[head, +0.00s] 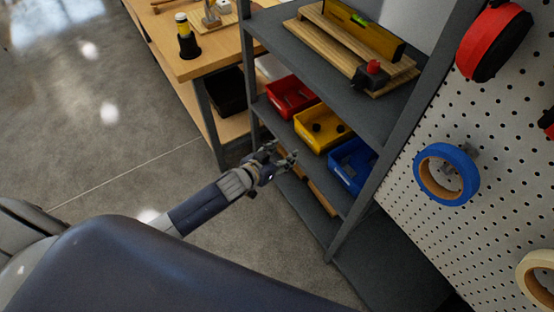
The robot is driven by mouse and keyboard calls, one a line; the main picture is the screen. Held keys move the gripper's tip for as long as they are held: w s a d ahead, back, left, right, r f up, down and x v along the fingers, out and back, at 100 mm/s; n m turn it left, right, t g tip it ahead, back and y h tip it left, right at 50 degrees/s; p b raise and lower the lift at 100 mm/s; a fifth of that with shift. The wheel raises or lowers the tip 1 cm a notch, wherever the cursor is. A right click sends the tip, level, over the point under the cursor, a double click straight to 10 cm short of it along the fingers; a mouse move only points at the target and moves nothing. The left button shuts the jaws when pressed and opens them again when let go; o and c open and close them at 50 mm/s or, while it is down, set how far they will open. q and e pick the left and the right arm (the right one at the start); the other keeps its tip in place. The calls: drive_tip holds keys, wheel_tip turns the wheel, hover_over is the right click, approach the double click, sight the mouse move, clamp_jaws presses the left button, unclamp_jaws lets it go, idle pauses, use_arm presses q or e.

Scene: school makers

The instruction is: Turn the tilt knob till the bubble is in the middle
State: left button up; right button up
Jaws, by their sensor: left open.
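A yellow level (364,32) with a green vial (360,20) lies on a wooden tilt stand (338,46) on the top shelf. The bubble is too small to make out. A red knob (373,66) on a dark block sits at the stand's near right end. My left gripper (284,158) is open and empty, lower than the top shelf and in front of the shelf of bins, apart from the knob. My right gripper is not in view.
Red (290,97), yellow (322,128) and blue (352,165) bins stand on the shelf below. A grey upright (405,118) rises right of the knob. A pegboard (410,182) with a blue tape roll (446,174) is at right. A workbench (215,60) stands at left; the floor is clear.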

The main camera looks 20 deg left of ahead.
use_arm(q)
drive_tip(key=shift+s+a+f, duration=0.25)
drive_tip(key=shift+s+f, duration=0.05)
drive_tip(key=shift+f, duration=0.4)
drive_tip(key=shift+s+a+f, duration=0.25)
drive_tip(key=shift+f, duration=0.45)
drive_tip(key=s+a+f+g+y, duration=0.2)
drive_tip(key=s+a+f+g, duration=0.1)
drive_tip(key=s+f, duration=0.75)
drive_tip(key=s+a+f+g+y, duration=0.1)
drive_tip(key=s+a+f+g, duration=0.15)
drive_tip(key=s+f, duration=0.8)
drive_tip(key=s+f+g, duration=0.2)
drive_tip(key=s+f, duration=0.2)
drive_tip(key=s, duration=0.5)
drive_tip(key=s+d+f+g, duration=0.1)
drive_tip(key=s+f, duration=0.3)
drive_tip(key=s, duration=0.5)
drive_tip(key=s+d+f+g, duration=0.1)
drive_tip(key=s+f+g, duration=0.2)
drive_tip(key=s, duration=0.6)
drive_tip(key=shift+f+y, duration=0.3)
drive_tip(key=shift+f, duration=0.6)
drive_tip(key=shift+w, duration=0.1)
